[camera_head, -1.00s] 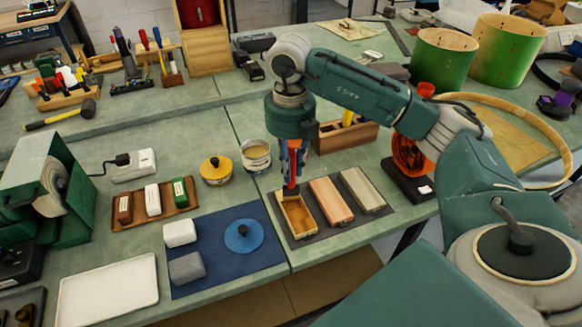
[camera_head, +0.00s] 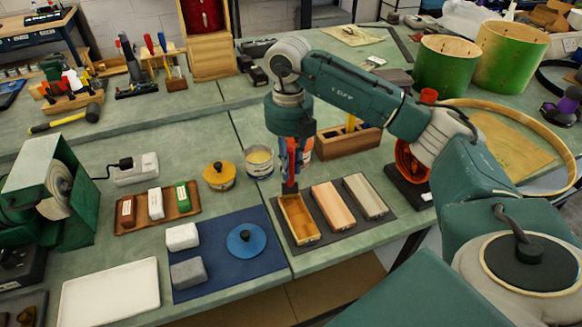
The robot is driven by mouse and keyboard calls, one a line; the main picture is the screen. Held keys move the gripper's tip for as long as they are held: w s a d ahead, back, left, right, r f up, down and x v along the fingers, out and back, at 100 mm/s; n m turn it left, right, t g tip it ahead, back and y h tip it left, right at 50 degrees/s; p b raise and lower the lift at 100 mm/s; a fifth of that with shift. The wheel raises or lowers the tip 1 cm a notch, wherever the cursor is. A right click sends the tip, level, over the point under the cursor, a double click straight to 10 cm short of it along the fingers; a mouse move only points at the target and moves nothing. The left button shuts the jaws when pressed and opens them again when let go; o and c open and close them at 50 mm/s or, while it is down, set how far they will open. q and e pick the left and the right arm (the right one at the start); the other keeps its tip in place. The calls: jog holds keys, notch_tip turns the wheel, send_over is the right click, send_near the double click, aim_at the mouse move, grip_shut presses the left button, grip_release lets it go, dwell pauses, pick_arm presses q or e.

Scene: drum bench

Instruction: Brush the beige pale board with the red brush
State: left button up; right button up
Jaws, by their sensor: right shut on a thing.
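My right gripper (camera_head: 294,152) points down above the far end of the board row, shut on the red brush (camera_head: 289,187). The brush hangs upright, its lower end at or just above the far edge of the left, golden-yellow wooden board (camera_head: 298,220); I cannot tell whether it touches. The beige pale board (camera_head: 364,195) lies at the right of the row, apart from the brush. A peach board (camera_head: 331,208) lies between them. All three rest on a dark mat (camera_head: 388,211). My left gripper is out of view.
A yellow-lidded tin (camera_head: 219,177) and an open tin (camera_head: 259,161) stand left of my gripper. A wooden box (camera_head: 345,141) stands behind the boards. A blue mat (camera_head: 229,276) with blocks and a blue disc lies left. An orange device (camera_head: 411,165) stands right.

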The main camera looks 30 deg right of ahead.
aim_at(289, 148)
jog(key=shift+w, duration=0.15)
jog(key=shift+r, duration=0.1)
jog(key=shift+r+p, duration=0.25)
jog(key=shift+p, duration=0.05)
jog(key=shift+r+p, duration=2)
jog(key=shift+r, duration=0.7)
